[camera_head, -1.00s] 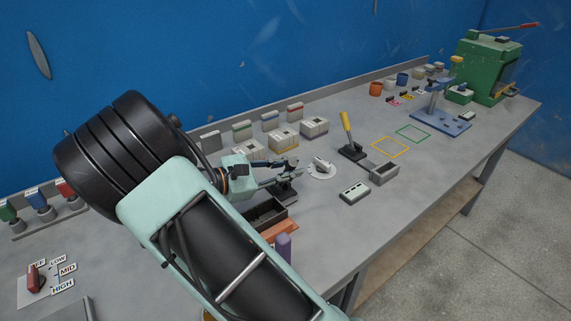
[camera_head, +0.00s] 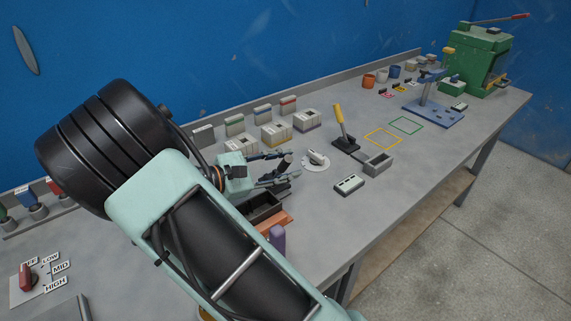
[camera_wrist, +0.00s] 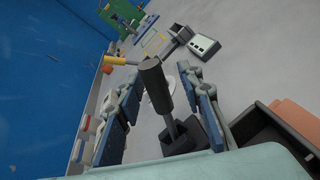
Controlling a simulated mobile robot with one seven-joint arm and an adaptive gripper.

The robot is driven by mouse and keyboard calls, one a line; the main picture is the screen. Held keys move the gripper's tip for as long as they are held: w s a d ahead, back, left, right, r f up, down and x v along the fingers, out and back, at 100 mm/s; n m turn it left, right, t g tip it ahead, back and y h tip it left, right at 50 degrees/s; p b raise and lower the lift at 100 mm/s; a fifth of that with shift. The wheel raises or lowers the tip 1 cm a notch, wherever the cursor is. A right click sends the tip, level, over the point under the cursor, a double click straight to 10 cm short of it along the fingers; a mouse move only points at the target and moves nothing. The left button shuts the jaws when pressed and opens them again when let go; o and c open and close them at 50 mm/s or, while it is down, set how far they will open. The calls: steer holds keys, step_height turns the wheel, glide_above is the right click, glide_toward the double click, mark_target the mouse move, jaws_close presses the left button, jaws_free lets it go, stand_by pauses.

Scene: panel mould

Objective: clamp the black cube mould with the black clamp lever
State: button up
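The black clamp lever (camera_wrist: 155,85) stands tilted on a dark base (camera_wrist: 185,137), between the two fingers of my gripper (camera_wrist: 162,78) in the wrist view. A gap shows on each side of the lever, so the gripper is open around it. In the head view the open gripper (camera_head: 292,165) has the lever (camera_head: 284,163) between its fingers, with the base partly hidden behind the lower finger. The black cube mould (camera_head: 263,207) is an open-topped dark box just in front of the lever base. It also shows at the right of the wrist view (camera_wrist: 262,136).
An orange block (camera_head: 274,222) and a purple piece (camera_head: 277,237) sit in front of the mould. A round dial (camera_head: 315,163), a grey button box (camera_head: 349,184) and a yellow-handled lever (camera_head: 339,120) with a grey box (camera_head: 377,164) stand to the right. Grey blocks line the back.

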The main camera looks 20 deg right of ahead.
steer(key=shift+a, duration=0.1)
steer(key=v, duration=1.1)
steer(key=shift+s+a+r, duration=0.1)
steer(key=shift+a+r, duration=0.05)
steer(key=shift+a, duration=0.2)
steer(key=s+a+r+m+g+y, duration=0.1)
steer(key=s+a+r+m+y, duration=0.1)
steer(key=r+m+y, duration=0.45)
steer(key=s+a+r+m+y, duration=0.2)
steer(key=s+r+m+y, duration=0.15)
steer(key=m+y, duration=0.5)
steer(key=s+d+f+t, duration=0.2)
steer(key=s+d+f, duration=0.1)
steer(key=s+d, duration=1)
step_height(320, 180, up, 14)
steer(key=s+a+p, duration=0.1)
steer(key=s+p, duration=0.1)
steer(key=p, duration=1.2)
steer(key=shift+a, duration=0.2)
